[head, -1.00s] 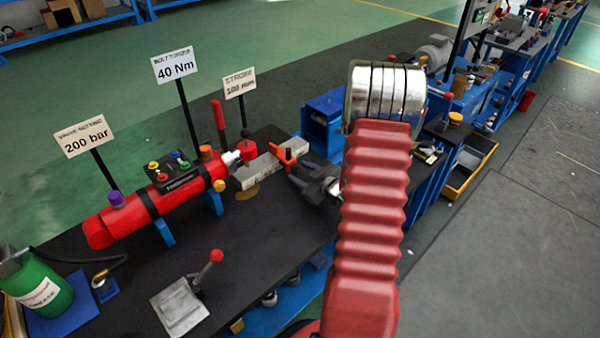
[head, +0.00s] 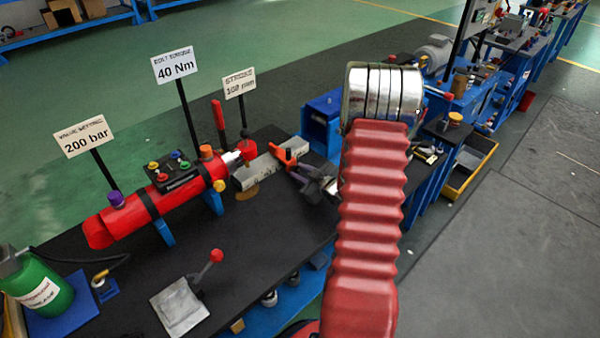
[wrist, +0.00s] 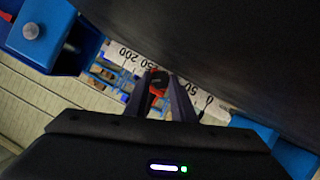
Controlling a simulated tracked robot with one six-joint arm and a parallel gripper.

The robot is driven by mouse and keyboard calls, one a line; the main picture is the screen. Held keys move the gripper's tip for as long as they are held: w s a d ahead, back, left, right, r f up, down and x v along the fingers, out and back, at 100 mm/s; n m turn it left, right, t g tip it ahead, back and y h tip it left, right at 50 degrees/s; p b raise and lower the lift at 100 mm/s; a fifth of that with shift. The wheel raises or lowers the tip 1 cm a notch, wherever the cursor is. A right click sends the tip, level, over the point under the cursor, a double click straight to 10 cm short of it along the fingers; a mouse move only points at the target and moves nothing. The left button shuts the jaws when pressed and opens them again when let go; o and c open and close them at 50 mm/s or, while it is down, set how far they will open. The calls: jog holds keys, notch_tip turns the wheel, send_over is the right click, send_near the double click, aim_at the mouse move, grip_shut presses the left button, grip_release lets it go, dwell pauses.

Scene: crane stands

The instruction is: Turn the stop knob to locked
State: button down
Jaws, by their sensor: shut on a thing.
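The stop knob is an orange-red handle (head: 285,155) on the pale graduated scale bar, to the right of the red cylinder. In the wrist view its red part (wrist: 157,79) shows between the dark fingers, with the rest hidden by them. My gripper (head: 299,170) reaches the knob from the right, its dark fingers shut on it. The fingers also show in the wrist view (wrist: 167,90). The scale bar (head: 256,170) carries printed numbers in the wrist view. I cannot read any locked mark.
The red cylinder (head: 160,195) with coloured knobs lies left of the scale bar. A red-tipped lever (head: 215,256) on a pale plate stands in front. A blue block (head: 322,125) is close behind my gripper. Signs on posts stand behind. The black bench top between is clear.

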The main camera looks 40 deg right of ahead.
jog(key=shift+m, duration=0.4)
jog(key=shift+d+m+y, duration=0.25)
jog(key=shift+m+y, duration=1.15)
jog(key=shift+m, duration=0.2)
jog(key=c, duration=1.5)
grip_release()
jog(key=v, duration=1.3)
jog(key=shift+s+d+r, duration=0.1)
jog(key=shift+s+r, duration=0.1)
jog(key=shift+s, duration=0.15)
